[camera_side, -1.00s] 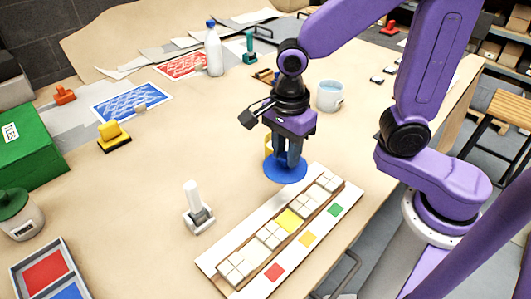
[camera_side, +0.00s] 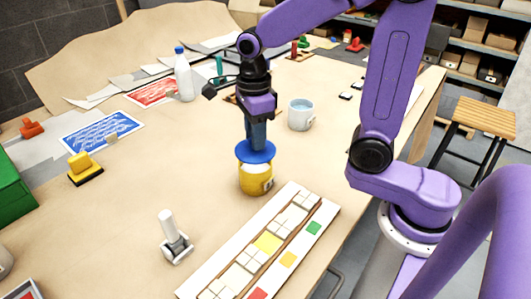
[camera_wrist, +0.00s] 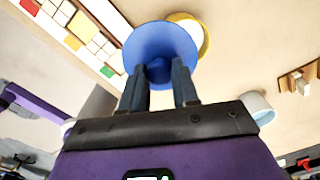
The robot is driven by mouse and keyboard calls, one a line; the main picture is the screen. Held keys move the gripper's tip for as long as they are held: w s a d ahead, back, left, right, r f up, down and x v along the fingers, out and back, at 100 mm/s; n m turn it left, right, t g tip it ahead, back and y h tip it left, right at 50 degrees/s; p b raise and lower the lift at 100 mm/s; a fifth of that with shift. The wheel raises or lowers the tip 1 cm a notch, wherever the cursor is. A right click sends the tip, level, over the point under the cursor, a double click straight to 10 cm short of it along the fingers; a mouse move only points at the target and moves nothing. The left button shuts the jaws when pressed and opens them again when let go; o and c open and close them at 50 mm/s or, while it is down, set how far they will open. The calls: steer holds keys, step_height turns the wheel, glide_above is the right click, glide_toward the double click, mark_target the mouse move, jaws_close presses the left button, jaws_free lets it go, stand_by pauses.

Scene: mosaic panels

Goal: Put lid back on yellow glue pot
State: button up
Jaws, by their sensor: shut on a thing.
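My gripper (camera_side: 256,143) points down and is shut on the knob of a round blue lid (camera_side: 243,155). The yellow glue pot (camera_side: 256,186) stands upright on the table, with its pale opening partly visible beneath the lid. In the side view the lid is above the pot, apparently apart from it. In the wrist view my gripper (camera_wrist: 160,76) holds the blue lid (camera_wrist: 158,42), which hides much of the pot; the yellow rim (camera_wrist: 208,38) shows past the lid's right side, so the two look off-centre from this angle.
The mosaic panel (camera_side: 201,284) lies in front of the pot. A white-handled tool (camera_side: 172,238) stands front left. A mug (camera_side: 301,115) is behind right, and a white bottle (camera_side: 184,78) stands farther back.

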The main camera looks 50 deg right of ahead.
steer(key=w+d, duration=0.1)
steer(key=d+m, duration=0.1)
steer(key=w+d, duration=0.1)
steer(key=shift+w+r+m, duration=0.25)
steer(key=shift+w+m, duration=0.1)
steer(key=shift+m, duration=0.05)
steer(key=shift+w+d+f, duration=0.15)
steer(key=shift+f, duration=3.05)
steer(key=shift+f, duration=0.15)
steer(key=o, duration=1.6)
steer(key=shift+r, duration=3.5)
